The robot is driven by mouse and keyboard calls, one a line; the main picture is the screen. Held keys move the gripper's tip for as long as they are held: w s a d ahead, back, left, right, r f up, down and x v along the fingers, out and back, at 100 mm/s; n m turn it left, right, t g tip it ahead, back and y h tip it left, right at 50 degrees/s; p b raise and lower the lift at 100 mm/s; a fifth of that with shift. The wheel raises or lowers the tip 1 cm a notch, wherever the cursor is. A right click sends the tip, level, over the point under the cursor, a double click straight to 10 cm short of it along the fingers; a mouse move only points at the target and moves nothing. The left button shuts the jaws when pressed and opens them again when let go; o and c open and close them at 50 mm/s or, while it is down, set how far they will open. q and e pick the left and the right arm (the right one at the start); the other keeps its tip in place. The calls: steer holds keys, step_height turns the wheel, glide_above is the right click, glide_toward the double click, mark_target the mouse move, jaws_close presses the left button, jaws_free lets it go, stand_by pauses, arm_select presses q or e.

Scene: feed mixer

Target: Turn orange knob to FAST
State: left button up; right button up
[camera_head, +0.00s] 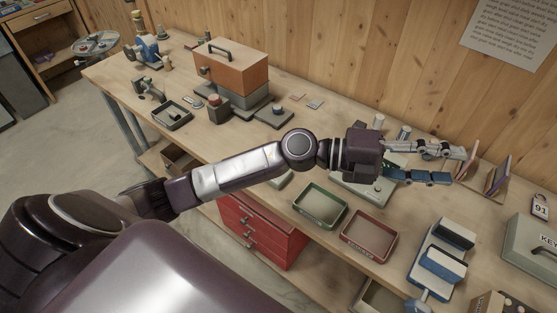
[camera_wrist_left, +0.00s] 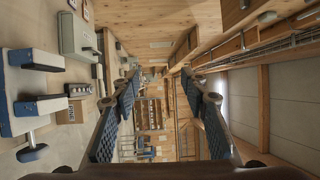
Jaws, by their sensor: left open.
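My left gripper (camera_head: 456,166) is open over the right part of the workbench, with its fingers pointing right. In the left wrist view its two fingers (camera_wrist_left: 160,78) are spread apart with nothing between them. A pale grey-green unit (camera_head: 352,190) sits below the gripper and is partly hidden by it. No knob that is clearly orange and no FAST label can be made out. My right gripper is not in view.
An orange-brown toolbox (camera_head: 230,67) stands at the back. A green tray (camera_head: 321,205) and a red tray (camera_head: 369,236) lie near the front edge. A blue-and-white device (camera_head: 440,262) and a grey-green key box (camera_head: 529,250) stand at right. Upright cards (camera_head: 497,178) stand by the fingertips.

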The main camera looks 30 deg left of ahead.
arm_select(q)
steer(key=w+a+f+m+g+y, duration=0.1)
steer(key=a+f+m+g+y, duration=0.45)
steer(key=a+f+y, duration=0.7)
steer(key=a+f+n+y, duration=0.1)
steer(key=a, duration=0.6)
steer(key=a+f+g+y, duration=0.1)
steer(key=a+y, duration=0.1)
steer(key=a, duration=0.6)
steer(key=a+f+n+y, duration=0.1)
steer(key=a+y, duration=0.1)
steer(key=a, duration=0.6)
steer(key=shift+w+a+n, duration=0.15)
steer(key=shift+a+n, duration=0.05)
steer(key=shift+n, duration=0.15)
steer(key=shift+a+f, duration=0.15)
steer(key=shift+f, duration=0.05)
step_height(320, 180, down, 6)
steer(key=p, duration=0.2)
steer(key=shift+p, duration=0.3)
steer(key=shift+f, duration=0.65)
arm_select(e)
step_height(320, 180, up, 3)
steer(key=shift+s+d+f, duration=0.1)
arm_select(q)
steer(key=shift+c, duration=0.2)
